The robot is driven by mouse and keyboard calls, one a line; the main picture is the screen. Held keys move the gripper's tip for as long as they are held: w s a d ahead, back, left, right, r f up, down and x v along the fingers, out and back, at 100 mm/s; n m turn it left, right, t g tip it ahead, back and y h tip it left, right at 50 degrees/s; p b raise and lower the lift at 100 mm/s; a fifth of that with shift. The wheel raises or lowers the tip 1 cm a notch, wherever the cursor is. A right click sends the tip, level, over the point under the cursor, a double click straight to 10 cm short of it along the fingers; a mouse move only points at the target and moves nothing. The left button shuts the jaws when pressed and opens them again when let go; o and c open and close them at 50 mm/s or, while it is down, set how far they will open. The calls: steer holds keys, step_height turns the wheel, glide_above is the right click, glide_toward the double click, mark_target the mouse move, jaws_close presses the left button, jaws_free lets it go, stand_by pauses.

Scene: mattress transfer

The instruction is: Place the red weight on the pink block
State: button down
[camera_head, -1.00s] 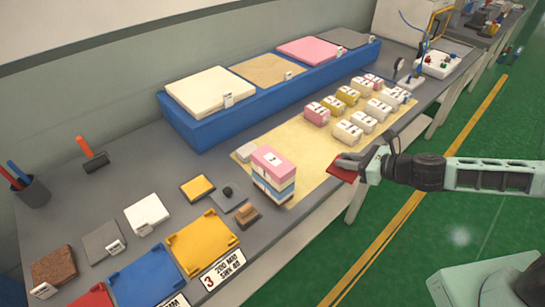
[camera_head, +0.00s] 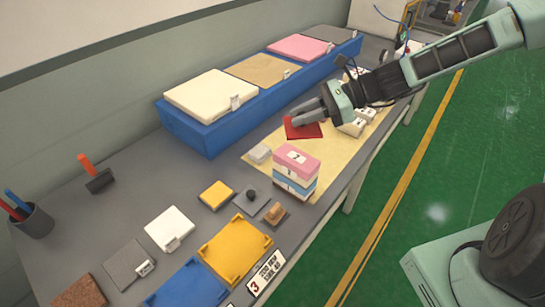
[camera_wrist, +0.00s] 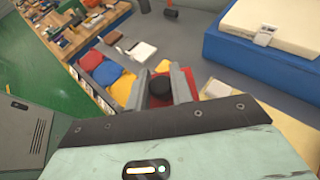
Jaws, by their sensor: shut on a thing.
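My gripper (camera_head: 297,118) is shut on the red weight (camera_head: 305,130), a flat red plate. It holds the weight over the yellow mat, above and slightly right of the stack in the head view. In the wrist view a dark round knob (camera_wrist: 159,87) sits between the two fingers of my gripper (camera_wrist: 161,90). The pink block (camera_head: 297,158) lies on top of a stack with blue and white layers, near the mat's near corner. The red weight is apart from the pink block. The fingers partly hide the weight.
A long blue platform (camera_head: 205,138) with mattress-like pads stands along the wall. A small grey-white block (camera_head: 260,153) is left of the stack. A yellow tray (camera_head: 235,250) lies nearer.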

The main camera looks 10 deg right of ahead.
mark_target(309, 127)
steer(key=f, duration=0.1)
steer(key=f+p, duration=0.1)
steer(key=f, duration=0.3)
steer(key=shift+a, duration=0.3)
steer(key=shift+f+p, duration=0.75)
steer(key=shift+f, duration=1.7)
steer(key=c, duration=1.2)
jaws_free()
steer(key=shift+c, duration=0.2)
steer(key=shift+d, duration=0.1)
